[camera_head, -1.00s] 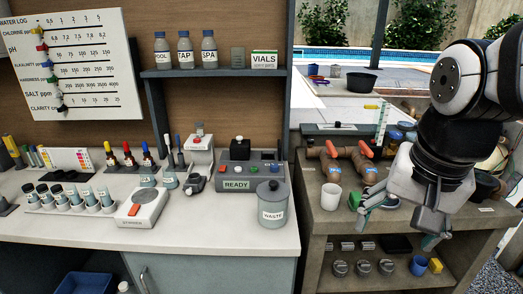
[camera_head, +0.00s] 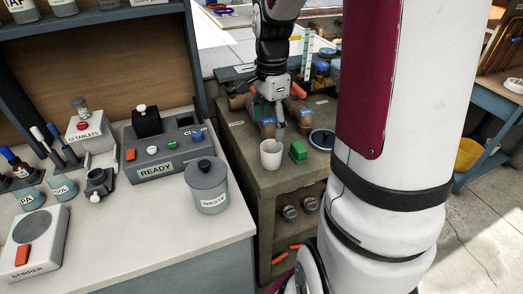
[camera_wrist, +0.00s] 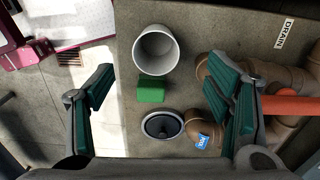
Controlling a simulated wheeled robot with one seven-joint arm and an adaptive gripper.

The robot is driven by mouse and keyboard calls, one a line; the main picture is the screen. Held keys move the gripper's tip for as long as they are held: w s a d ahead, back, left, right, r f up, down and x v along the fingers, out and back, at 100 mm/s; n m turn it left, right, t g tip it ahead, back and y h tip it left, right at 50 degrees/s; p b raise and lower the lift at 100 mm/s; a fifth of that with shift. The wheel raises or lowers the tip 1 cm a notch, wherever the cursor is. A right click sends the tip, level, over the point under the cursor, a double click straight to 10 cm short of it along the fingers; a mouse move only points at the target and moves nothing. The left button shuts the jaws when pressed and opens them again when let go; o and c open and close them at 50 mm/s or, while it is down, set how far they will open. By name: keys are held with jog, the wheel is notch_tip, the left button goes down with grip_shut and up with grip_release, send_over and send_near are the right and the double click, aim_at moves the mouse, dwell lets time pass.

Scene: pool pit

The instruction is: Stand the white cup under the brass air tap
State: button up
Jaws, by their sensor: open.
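The white cup (camera_head: 271,153) stands upright at the front left corner of the brown bench, empty as far as I see. In the wrist view the cup (camera_wrist: 157,50) shows its open mouth, beyond and between my spread fingers. My gripper (camera_head: 268,112) is open and empty, above the bench by the brown pipes, behind the cup in the head view. The brown pipes (camera_wrist: 278,108) with an orange handle run beside my right finger in the wrist view. I cannot clearly pick out the brass air tap.
A green block (camera_head: 298,151) is right next to the cup, with a dark round piece (camera_head: 322,139) beside it. The white counter with a waste pot (camera_head: 207,186) is to the left. My own arm hides the bench's right part. A DRAIN label (camera_wrist: 284,33) lies by the pipes.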

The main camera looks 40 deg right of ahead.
aim_at(271, 155)
notch_tip(271, 155, down, 5)
jog(key=shift+f, duration=0.1)
jog(key=shift+s+d+f, duration=0.1)
jog(key=shift+s+f, duration=0.05)
jog(key=shift+f, duration=1.2)
jog(key=shift+s+d+f, duration=0.1)
jog(key=shift+s+f, duration=0.05)
jog(key=shift+f, duration=1.2)
jog(key=c, duration=1.1)
